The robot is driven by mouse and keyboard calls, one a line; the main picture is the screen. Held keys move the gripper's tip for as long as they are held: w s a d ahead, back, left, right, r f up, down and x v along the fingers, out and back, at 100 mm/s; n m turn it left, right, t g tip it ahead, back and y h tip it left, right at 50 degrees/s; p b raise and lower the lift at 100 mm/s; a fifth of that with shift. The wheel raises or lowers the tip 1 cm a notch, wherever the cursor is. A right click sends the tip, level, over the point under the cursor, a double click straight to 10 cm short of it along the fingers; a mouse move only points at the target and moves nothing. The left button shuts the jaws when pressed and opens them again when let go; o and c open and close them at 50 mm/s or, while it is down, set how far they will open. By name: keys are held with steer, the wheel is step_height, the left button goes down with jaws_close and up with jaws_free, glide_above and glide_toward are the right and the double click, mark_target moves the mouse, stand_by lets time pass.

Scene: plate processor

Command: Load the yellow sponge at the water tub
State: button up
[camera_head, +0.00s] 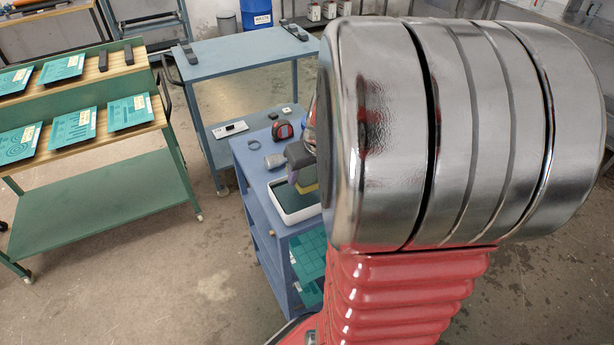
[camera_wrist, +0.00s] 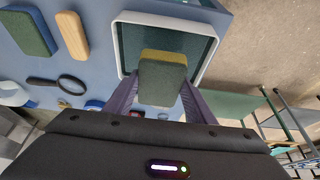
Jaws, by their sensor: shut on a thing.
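The sponge (camera_wrist: 162,82) has a dark green-grey layer and a yellow layer. In the wrist view it sits between the two fingers of my gripper (camera_wrist: 161,77), which is shut on it. The water tub is a white-rimmed tray (camera_wrist: 207,50) with dark teal water. In the wrist view, the sponge overlaps the tub's opening; whether it touches the water I cannot tell. In the head view the tub (camera_head: 298,216) stands on the blue cart, with a yellow bit of the sponge (camera_head: 306,188) showing above it. My arm hides much of my gripper there.
A red-and-black tape measure (camera_head: 282,130) lies farther back. A green cart with plates (camera_head: 75,125) stands at left.

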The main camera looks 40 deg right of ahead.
steer(key=shift+r, duration=0.9)
steer(key=shift+s, duration=0.1)
stand_by(0.3)
